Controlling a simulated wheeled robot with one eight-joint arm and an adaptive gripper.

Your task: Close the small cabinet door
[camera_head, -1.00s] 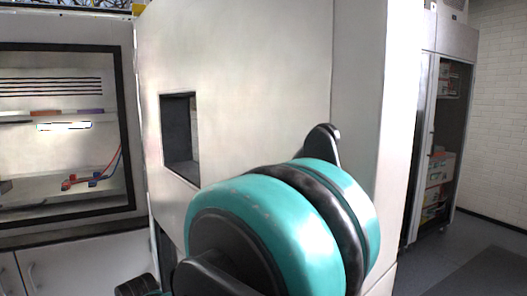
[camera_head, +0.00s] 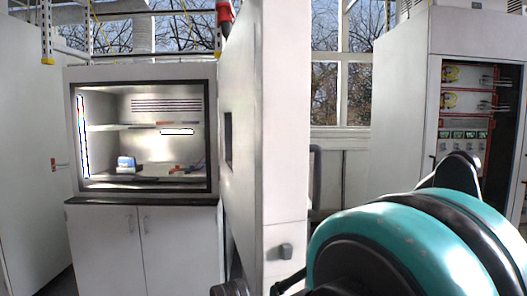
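The small cabinet (camera_head: 212,100) has a dark-framed, lit opening with a shelf and stands at left centre. Its thick white door (camera_head: 250,60) stands open at the cabinet's right side, seen nearly edge-on. A small dark window (camera_head: 228,138) is in its inner face, and a grey latch (camera_head: 285,251) is low on its near edge. My teal and black arm fills the lower right, overlapping the view beyond the door. Dark parts at the bottom edge by the door may be mine. No gripper fingers can be made out, and contact with the door cannot be told.
A blue and white item (camera_head: 126,164) sits inside the cabinet, with red and blue leads nearby. Closed white lower doors (camera_head: 105,245) are below. A tall white cabinet (camera_head: 30,130) stands left. An open equipment cabinet (camera_head: 420,95) stands right, before windows.

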